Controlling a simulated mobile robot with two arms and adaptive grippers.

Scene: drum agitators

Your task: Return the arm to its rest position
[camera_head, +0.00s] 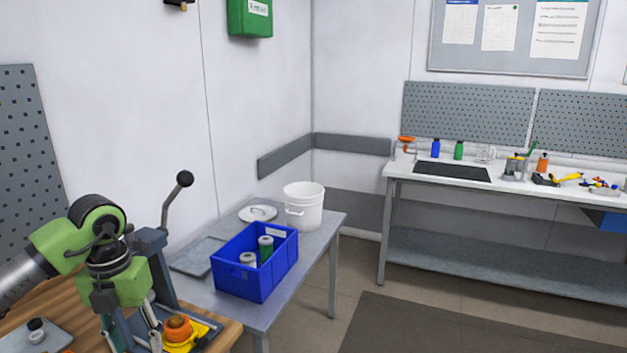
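My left arm enters from the left, with a green wrist and its gripper (131,338) pointing down over the wooden bench (32,304). Its fingers look spread apart, with nothing seen held between them. The fingertips are close to the bottom edge of the picture and partly lost against the things behind. Just right of the fingers is an orange round part (178,328) on a yellow base (190,343). A blue-grey lever press (158,262) stands behind the gripper, its black-knobbed lever raised. My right gripper is out of view.
A grey table (254,323) holds a blue crate (250,283) with green, grey-capped bottles, a white bucket (304,207), a white lid (257,213) and a flat grey tray (196,257). A long workbench (540,200) stands right. Floor between is clear, with a dark mat (440,328).

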